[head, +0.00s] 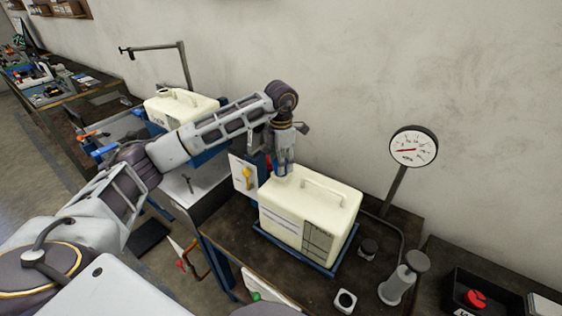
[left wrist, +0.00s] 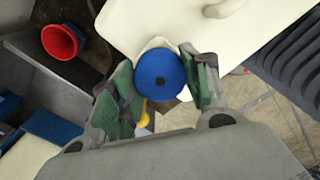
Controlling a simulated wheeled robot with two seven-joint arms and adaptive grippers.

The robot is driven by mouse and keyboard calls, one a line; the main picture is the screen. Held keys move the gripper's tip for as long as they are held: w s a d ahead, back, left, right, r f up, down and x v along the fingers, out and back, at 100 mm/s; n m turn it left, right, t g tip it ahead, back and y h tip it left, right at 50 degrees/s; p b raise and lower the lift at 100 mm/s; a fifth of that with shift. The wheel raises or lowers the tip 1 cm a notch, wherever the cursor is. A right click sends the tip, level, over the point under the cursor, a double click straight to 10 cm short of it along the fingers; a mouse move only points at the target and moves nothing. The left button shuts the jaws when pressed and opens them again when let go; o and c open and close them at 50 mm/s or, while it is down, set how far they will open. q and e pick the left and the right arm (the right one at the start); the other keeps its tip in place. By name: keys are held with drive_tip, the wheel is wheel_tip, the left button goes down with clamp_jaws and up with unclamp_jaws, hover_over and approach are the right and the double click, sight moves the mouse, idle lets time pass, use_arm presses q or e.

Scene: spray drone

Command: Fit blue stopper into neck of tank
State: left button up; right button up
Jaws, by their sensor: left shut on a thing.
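The cream tank (head: 310,218) with a top handle stands in a blue tray on the bench. Its near-left top corner shows in the left wrist view (left wrist: 215,22), where a pale corner spout pokes out behind the stopper. In the head view my left gripper (head: 283,160) points down at the tank's left top corner. The stopper hides the neck opening, so I cannot tell whether it touches it. My right gripper is not in view.
A second cream tank (head: 180,108) stands further left. A red funnel (left wrist: 62,42) is beside the tank's corner. A dial gauge (head: 413,147) on a post and a grey cylinder (head: 398,285) stand right of the tank. A wall is close behind.

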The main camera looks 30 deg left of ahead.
use_arm(q)
drive_tip(key=shift+f+b, duration=0.55)
drive_tip(key=shift+f, duration=0.3)
drive_tip(key=o, duration=1.4)
drive_tip(key=shift+o, duration=0.2)
wheel_tip(320, 180, up, 12)
drive_tip(key=shift+s, duration=0.15)
idle(1.1)
